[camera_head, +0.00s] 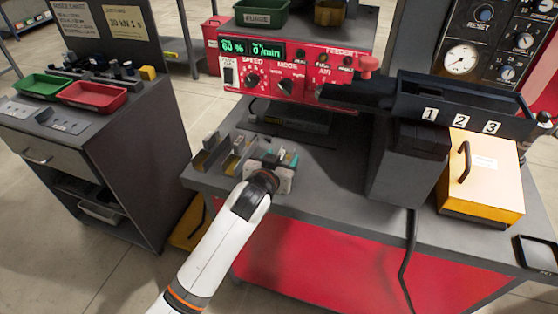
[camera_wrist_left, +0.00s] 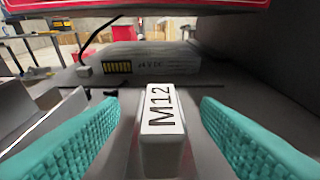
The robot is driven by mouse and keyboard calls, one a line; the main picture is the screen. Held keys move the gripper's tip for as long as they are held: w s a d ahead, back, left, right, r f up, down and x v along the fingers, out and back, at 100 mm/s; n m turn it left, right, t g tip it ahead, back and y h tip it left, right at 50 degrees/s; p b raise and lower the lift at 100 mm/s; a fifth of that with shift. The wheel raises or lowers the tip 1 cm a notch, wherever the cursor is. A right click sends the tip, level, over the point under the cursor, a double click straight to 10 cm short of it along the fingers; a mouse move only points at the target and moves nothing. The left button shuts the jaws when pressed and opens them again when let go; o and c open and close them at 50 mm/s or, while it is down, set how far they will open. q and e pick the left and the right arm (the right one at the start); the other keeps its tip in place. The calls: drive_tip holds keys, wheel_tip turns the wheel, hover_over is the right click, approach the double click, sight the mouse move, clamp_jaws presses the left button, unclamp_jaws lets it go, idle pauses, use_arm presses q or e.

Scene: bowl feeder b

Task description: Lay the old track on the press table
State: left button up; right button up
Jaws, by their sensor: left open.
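My left gripper (camera_head: 274,164) is low over the left part of the grey bench, in front of the red feeder unit. In the left wrist view its two teal finger pads are open, one on each side of a grey bar with a white label reading M12 (camera_wrist_left: 161,112). Gaps show between the bar and both pads. In the head view the gripper mostly hides this bar. I cannot tell for certain whether the bar is the old track. No surface is clearly marked as the press table. My right gripper is not in view.
The red feeder control unit (camera_head: 290,72) overhangs just behind the gripper. Metal holders (camera_head: 212,152) stand close on its left. A dark rack numbered 1, 2, 3 (camera_head: 462,118) and a yellow box (camera_head: 484,180) stand right.

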use_arm(q)
drive_tip(key=v, duration=1.2)
drive_tip(key=shift+p, duration=0.35)
drive_tip(key=shift+r, duration=0.1)
